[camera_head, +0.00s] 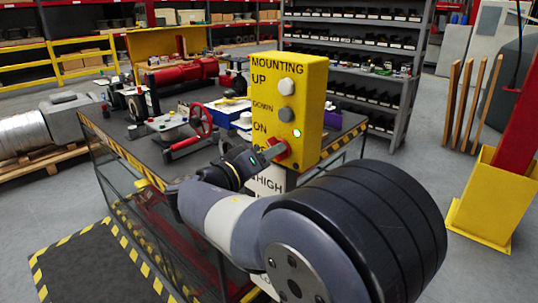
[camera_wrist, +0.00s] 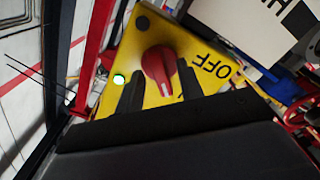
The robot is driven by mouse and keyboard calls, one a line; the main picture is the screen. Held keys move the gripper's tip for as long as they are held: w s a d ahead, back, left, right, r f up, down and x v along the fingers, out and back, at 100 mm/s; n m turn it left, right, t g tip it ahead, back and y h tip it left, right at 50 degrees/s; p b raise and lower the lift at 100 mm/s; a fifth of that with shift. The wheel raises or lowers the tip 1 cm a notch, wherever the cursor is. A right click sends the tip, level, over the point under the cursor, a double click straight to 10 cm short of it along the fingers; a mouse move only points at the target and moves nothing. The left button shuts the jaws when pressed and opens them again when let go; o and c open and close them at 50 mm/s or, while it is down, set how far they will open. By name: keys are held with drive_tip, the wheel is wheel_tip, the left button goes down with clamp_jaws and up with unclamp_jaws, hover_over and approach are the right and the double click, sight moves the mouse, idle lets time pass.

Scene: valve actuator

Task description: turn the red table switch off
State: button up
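The red switch (camera_head: 281,150) is a rotary knob low on the front of the yellow control box (camera_head: 313,85) at the table's edge. In the wrist view the red knob (camera_wrist: 157,66) has a ridge with a pale mark, pointing towards my gripper. The OFF label (camera_wrist: 210,65) is right of it there, and a lit green light (camera_wrist: 119,80) is left. My gripper (camera_wrist: 161,88) is open, with its two dark fingers on either side of the ridge and gaps between. In the head view my gripper (camera_head: 263,157) is at the knob and covers the lower label.
The dark table (camera_head: 120,130) holds a red handwheel valve (camera_head: 200,121) and other parts left of my arm. Shelves (camera_head: 350,55) stand behind.

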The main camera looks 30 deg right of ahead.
clamp_jaws()
drive_tip(key=shift+n, duration=0.4)
drive_tip(key=shift+f+n+p, duration=0.1)
drive_tip(key=shift+n+p, duration=2.55)
drive_tip(key=shift+n, duration=5.35)
drive_tip(key=shift+o, duration=0.3)
unclamp_jaws()
